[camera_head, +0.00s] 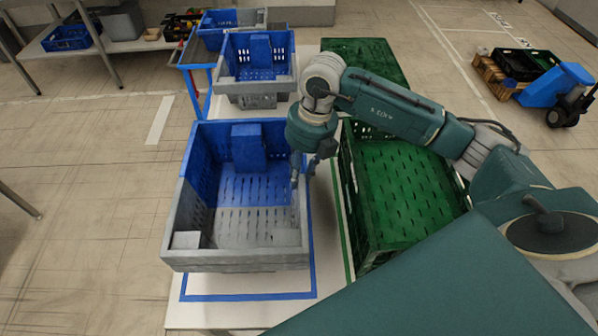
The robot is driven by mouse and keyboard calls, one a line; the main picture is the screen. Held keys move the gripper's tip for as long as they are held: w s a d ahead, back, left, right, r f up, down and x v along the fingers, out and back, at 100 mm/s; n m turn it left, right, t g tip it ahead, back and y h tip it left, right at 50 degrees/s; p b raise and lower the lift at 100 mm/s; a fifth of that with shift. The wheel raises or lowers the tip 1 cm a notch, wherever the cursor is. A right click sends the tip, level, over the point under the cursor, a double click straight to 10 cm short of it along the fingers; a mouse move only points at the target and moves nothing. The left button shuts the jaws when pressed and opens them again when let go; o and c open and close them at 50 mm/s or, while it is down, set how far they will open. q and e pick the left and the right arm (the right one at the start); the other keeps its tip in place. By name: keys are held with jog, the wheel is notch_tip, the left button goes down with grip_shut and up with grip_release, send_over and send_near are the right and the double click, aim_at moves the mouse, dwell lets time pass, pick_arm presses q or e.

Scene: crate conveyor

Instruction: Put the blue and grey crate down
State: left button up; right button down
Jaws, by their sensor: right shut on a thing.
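The blue and grey crate (236,262) is at the near left of the white table, over a blue outline (250,297). My right gripper (302,178) reaches down at the crate's right wall and is shut on that wall. Part of the wall is hidden behind the gripper and wrist. My left gripper is not in view.
A green crate (357,225) stands close on the right, beside the gripper. More blue and grey crates (257,88) stand behind, with another green crate (365,52) at the back. A blue cart (556,84) is at the far right.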

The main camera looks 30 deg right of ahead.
jog(key=shift+f, duration=0.15)
jog(key=c, duration=1.5)
grip_release()
jog(key=shift+r+p, duration=0.4)
jog(key=shift+r, duration=0.5)
jog(key=shift+s+d+r+b, duration=0.15)
jog(key=shift+d+r+b, duration=0.3)
jog(key=shift+r, duration=1.45)
jog(key=shift+s+d+r+b, duration=0.15)
jog(key=shift+r+b, duration=0.55)
jog(key=shift+r, duration=1.15)
jog(key=shift+s+d+r+b, duration=0.1)
jog(key=shift+d+r+b, duration=0.35)
jog(key=shift+r, duration=1.45)
jog(key=shift+a+f, duration=0.1)
jog(key=shift+a, duration=0.1)
